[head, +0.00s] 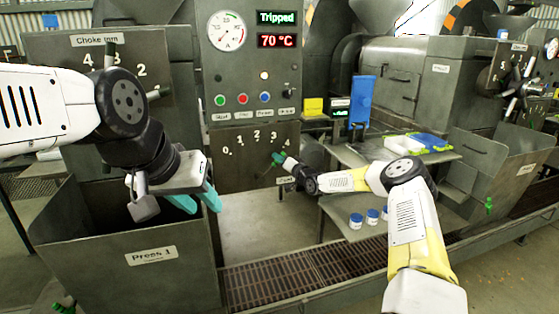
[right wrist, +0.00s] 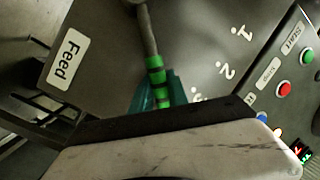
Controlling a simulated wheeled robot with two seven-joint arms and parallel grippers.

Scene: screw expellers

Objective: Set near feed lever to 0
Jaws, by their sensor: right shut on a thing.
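The near feed lever (right wrist: 148,35) is a grey rod with a green banded grip, seen in the right wrist view beside the "Feed" label (right wrist: 68,60). My right gripper (right wrist: 157,92) has its teal fingers shut around the green grip. In the head view, my right gripper (head: 278,158) is at the right end of the 0 to 4 scale (head: 255,140), just below the 4, and hides most of the lever. My left gripper (head: 197,202) is open and empty above the Press 1 bin, away from the lever.
The near panel above the scale has a gauge (head: 227,31), a "Tripped" display (head: 277,18), a 70 °C display (head: 277,40) and coloured buttons. The Press 1 bin (head: 150,275) stands at front left. A side table (head: 345,205) at right holds blue-lidded jars and a tray.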

